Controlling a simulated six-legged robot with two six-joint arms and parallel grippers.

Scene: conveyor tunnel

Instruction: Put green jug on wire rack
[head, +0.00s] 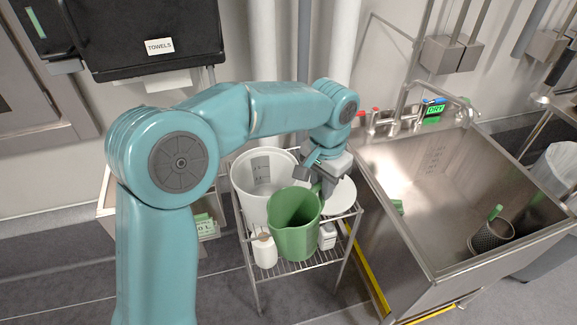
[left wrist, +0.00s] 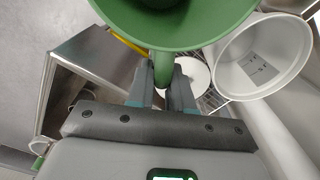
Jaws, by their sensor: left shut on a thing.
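The green jug (head: 295,228) is upright in the head view, over the wire rack (head: 290,267) beside the sink. It hides part of the rack, and I cannot tell whether its base touches the wires. My left gripper (head: 326,178) is at the jug's far right side, shut on its handle. In the left wrist view, the handle is between the fingers of my left gripper (left wrist: 163,88), and the green jug (left wrist: 190,38) opens at the top of the picture. My right gripper is in neither view.
A white bucket (head: 243,199) stands behind and left of the jug. A white disc (head: 342,197) is to the right. A small white bottle (head: 264,252) and a white container (head: 327,237) flank the jug closely. The steel sink (head: 400,232) holds a dark mesh cup (head: 489,237).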

